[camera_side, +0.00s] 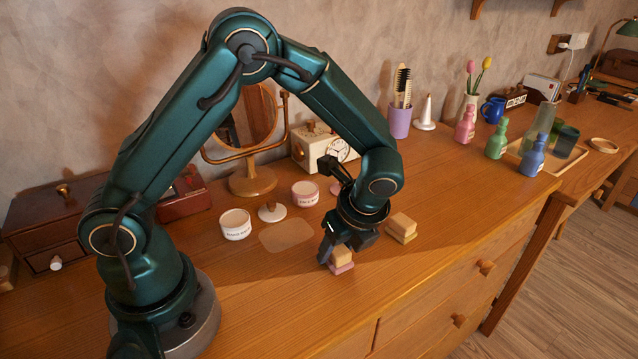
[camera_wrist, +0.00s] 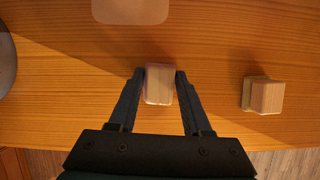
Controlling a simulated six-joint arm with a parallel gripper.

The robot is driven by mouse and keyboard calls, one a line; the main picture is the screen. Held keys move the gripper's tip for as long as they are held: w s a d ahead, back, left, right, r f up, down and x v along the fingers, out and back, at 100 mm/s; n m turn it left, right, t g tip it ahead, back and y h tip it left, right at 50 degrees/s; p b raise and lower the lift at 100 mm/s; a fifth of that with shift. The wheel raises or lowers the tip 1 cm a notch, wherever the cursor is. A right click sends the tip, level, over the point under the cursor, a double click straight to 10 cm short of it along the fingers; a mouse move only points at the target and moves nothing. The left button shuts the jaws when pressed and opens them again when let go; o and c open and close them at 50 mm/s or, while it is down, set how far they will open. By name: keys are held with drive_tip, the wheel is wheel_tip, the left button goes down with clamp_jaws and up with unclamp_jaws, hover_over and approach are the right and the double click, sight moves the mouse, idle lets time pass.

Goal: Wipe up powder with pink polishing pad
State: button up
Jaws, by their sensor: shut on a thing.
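A polishing pad (camera_side: 342,267) with a wooden block on top and a pink underside sits on the dresser top, near its front edge. My gripper (camera_side: 336,252) is shut on it from above; the wrist view shows the pad's wooden top (camera_wrist: 159,85) between the two fingers. The pad seems to be at the surface. A pale patch of powder (camera_side: 286,235) lies on the wood left of and behind the pad; it also shows at the top of the wrist view (camera_wrist: 130,10). A second pad (camera_side: 401,228), with a wooden top and yellowish underside, lies to the right.
A white jar (camera_side: 236,224), a pink jar (camera_side: 305,193) and a white round-based item (camera_side: 271,212) stand behind the powder. A mirror (camera_side: 250,180) and clock (camera_side: 322,150) are farther back. Coloured bottles (camera_side: 497,140) stand right. The top between is clear.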

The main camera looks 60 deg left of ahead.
drive_tip(key=shift+d+r, duration=0.1)
drive_tip(key=shift+d, duration=0.65)
drive_tip(key=shift+a+r, duration=0.1)
drive_tip(key=shift+r, duration=3.85)
